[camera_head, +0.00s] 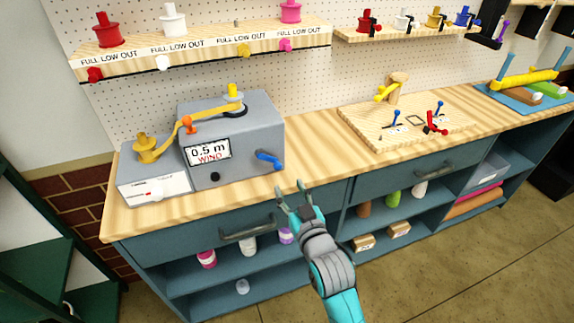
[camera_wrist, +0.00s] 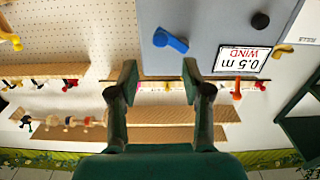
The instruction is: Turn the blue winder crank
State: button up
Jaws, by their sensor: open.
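The blue winder crank (camera_head: 268,160) sticks out from the front of the grey winder box (camera_head: 240,135), low on its right side. The box bears a label (camera_head: 208,152) reading "0.5 m WIND". My gripper (camera_head: 290,188) is open and empty, in front of the bench edge, a little below and right of the crank. In the wrist view, which looks upside down, the crank (camera_wrist: 170,41) lies beyond my open fingertips (camera_wrist: 160,72), between them sideways and apart from both. A yellow ribbon (camera_head: 188,122) runs over the box from a yellow spool (camera_head: 145,148).
A wooden board (camera_head: 370,125) with small blue and red clamps lies on the bench to the right. The bench (camera_head: 300,172) is bare between box and board. A drawer handle (camera_head: 247,228) juts out below. Spool shelves (camera_head: 200,55) hang above.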

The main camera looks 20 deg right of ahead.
aim_at(279, 168)
jog(key=w, duration=0.9)
jog(key=shift+w, duration=0.2)
jog(key=shift+c, duration=0.3)
grip_shut()
